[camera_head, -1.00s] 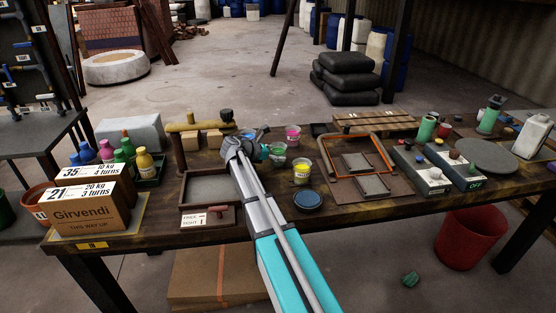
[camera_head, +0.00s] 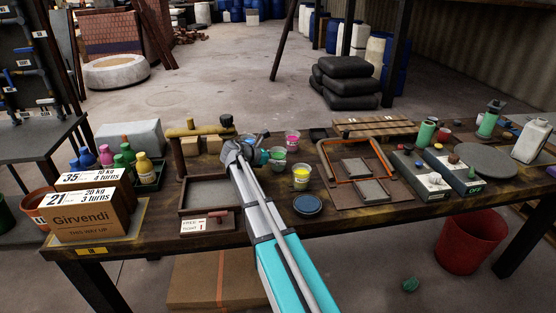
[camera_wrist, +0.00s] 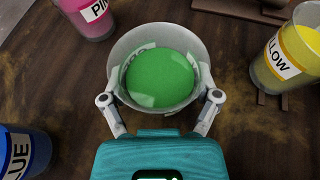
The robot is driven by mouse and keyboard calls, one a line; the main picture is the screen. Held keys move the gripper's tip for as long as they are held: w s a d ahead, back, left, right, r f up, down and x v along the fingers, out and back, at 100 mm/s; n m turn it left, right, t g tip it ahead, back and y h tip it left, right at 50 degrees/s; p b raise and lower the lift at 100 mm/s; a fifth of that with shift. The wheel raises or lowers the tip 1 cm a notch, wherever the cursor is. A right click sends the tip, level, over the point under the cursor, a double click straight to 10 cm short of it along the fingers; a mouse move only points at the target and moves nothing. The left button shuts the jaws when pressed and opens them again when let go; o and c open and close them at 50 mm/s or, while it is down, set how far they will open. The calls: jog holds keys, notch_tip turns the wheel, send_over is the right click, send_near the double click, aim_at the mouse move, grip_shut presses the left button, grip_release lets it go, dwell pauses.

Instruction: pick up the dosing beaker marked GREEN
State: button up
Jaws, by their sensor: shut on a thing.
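The green dosing beaker (camera_wrist: 158,72) is a clear cup with green contents, in the middle of the wrist view. Its label is turned away and only partly readable. My gripper (camera_wrist: 160,100) is shut on it, one finger against each side of the cup. In the head view the green beaker (camera_head: 278,158) shows just right of my gripper (camera_head: 262,157), whose fingers are mostly hidden there. I cannot tell whether the beaker is clear of the table.
A yellow beaker (camera_wrist: 289,52) stands close on the right, a pink beaker (camera_wrist: 90,15) at upper left, and a blue one (camera_wrist: 22,150) at lower left in the wrist view. A dark blue round lid (camera_head: 307,204) lies in front on the table. An orange-edged frame (camera_head: 380,137) lies right.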

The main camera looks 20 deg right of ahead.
jog(key=shift+r+p, duration=0.4)
jog(key=shift+r, duration=0.2)
jog(key=s, duration=0.2)
jog(key=s+a, duration=0.1)
jog(key=s, duration=0.1)
jog(key=shift+f, duration=0.1)
notch_tip(320, 180, up, 14)
jog(key=p, duration=1.3)
jog(key=shift+p, duration=0.35)
jog(key=shift+w, duration=0.1)
